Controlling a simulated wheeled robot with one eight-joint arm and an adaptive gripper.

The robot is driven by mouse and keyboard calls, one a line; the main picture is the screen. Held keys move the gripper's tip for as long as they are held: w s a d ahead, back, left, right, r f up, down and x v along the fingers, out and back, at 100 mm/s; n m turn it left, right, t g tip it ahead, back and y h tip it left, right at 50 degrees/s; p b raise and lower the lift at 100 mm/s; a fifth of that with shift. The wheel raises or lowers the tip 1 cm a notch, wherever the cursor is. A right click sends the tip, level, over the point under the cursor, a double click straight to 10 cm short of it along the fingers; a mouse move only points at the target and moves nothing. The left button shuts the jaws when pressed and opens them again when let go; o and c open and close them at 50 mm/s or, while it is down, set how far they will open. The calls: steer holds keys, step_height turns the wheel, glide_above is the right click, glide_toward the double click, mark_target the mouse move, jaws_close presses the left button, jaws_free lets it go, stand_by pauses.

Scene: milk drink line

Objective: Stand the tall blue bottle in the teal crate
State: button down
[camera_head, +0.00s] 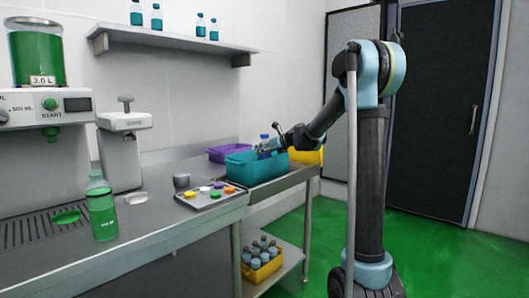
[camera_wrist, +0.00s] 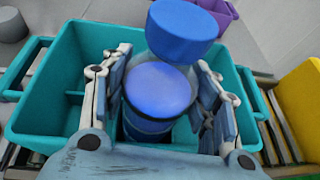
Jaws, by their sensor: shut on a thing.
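The tall blue bottle (camera_head: 264,140) has a blue cap, clear upper walls and blue liquid. It looks about upright, with its top above the teal crate's rim and its lower part hidden behind the crate's front wall. In the wrist view the bottle (camera_wrist: 180,35) stands between the two fingers of my gripper (camera_wrist: 165,85), which is shut on it. The teal crate (camera_head: 244,168) also shows in the wrist view (camera_wrist: 50,85), around and below the bottle. I cannot tell whether the bottle's base touches the crate floor. My gripper (camera_head: 268,149) is small in the head view.
A purple crate (camera_head: 217,153) and a yellow crate (camera_head: 306,156) stand near the teal one. A tray of coloured caps (camera_head: 205,199) and a green bottle (camera_head: 102,212) are on the counter. A yellow crate of bottles (camera_head: 262,268) sits on the lower shelf.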

steer(key=c, duration=0.6)
jaws_free()
steer(key=v, duration=1.2)
steer(key=s+d+f+n+g+h, duration=0.2)
steer(key=s+d+f+n, duration=0.4)
steer(key=s, duration=0.9)
steer(key=s+d+f+n+g+h, duration=0.2)
steer(key=s+d+f+n+h, duration=0.2)
steer(key=s+d+f+n, duration=0.3)
steer(key=s+d+f+n+g+h, duration=0.3)
steer(key=s+d+f+n, duration=0.3)
steer(key=s+f+n, duration=0.8)
steer(key=s+f, duration=0.1)
steer(key=s, duration=0.8)
steer(key=shift+s+d+f+h, duration=0.2)
steer(key=shift+d+f+h, duration=0.1)
steer(key=shift+d+f, duration=0.1)
